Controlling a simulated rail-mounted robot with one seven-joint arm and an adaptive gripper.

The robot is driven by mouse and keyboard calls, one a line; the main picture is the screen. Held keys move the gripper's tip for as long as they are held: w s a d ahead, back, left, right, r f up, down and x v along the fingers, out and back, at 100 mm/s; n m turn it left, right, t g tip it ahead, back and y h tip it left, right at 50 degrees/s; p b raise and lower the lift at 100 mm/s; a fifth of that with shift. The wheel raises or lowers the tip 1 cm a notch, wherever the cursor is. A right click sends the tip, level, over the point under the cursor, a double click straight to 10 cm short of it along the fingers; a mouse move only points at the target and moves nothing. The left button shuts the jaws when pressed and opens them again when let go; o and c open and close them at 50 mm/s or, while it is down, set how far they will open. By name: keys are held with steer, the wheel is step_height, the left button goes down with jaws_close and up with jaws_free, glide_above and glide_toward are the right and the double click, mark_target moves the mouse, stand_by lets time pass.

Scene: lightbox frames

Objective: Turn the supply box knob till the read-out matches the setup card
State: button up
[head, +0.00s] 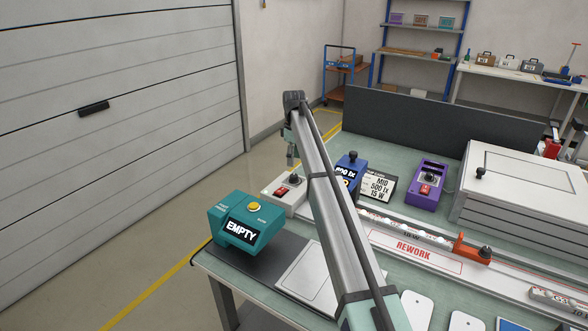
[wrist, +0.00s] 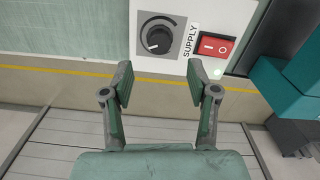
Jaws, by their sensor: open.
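The white supply box (head: 282,202) sits on the bench left of my arm. In the wrist view its face (wrist: 180,12) shows a dark round knob (wrist: 159,39), the word SUPPLY and a red rocker switch (wrist: 212,46). My gripper (head: 291,157) hangs above the box. In the wrist view its two fingers (wrist: 160,84) are open and empty, below the knob in the picture and apart from it. The setup card (head: 378,188) reads MID, 500 lx, 15 W. A blue box (head: 353,164) carries a read-out ending in "00 lx", partly hidden by my arm.
A teal box (head: 237,219) reading EMPTY, with a yellow button, stands at the bench's left corner. A purple box (head: 427,185) with a red switch stands behind right. A white drawer unit (head: 520,185) is further right. A REWORK strip (head: 413,252) crosses the bench.

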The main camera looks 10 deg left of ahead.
steer(key=shift+r, duration=2.05)
